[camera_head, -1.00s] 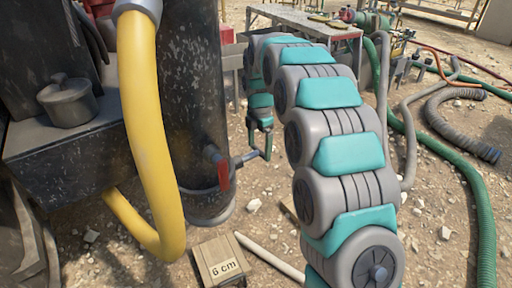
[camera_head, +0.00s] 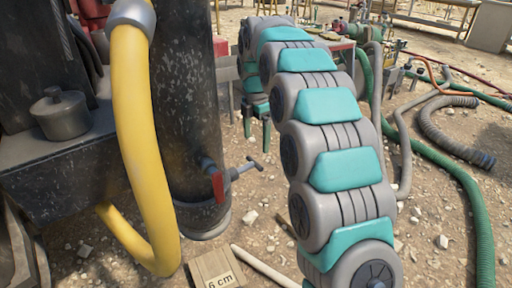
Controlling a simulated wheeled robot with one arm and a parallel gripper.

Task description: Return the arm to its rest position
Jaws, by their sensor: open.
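My grey and teal arm (camera_head: 335,130) rises from the bottom right and bends away toward the back. My gripper (camera_head: 257,122) hangs at its far end, just right of the dark tank and behind the tank's valve handle. It is small in this view, with two fingers pointing down and apart. It looks empty, and nothing is seen between the fingers. Its upper part is partly hidden by my own arm links.
A dark tank (camera_head: 185,100) with a red-handled valve (camera_head: 217,185) stands left of my arm. A thick yellow hose (camera_head: 135,130) curves in front. A lidded pot (camera_head: 62,113) sits on a ledge. A wooden block marked 6 cm (camera_head: 215,272) lies on the gravel. Green hose (camera_head: 462,180) lies right.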

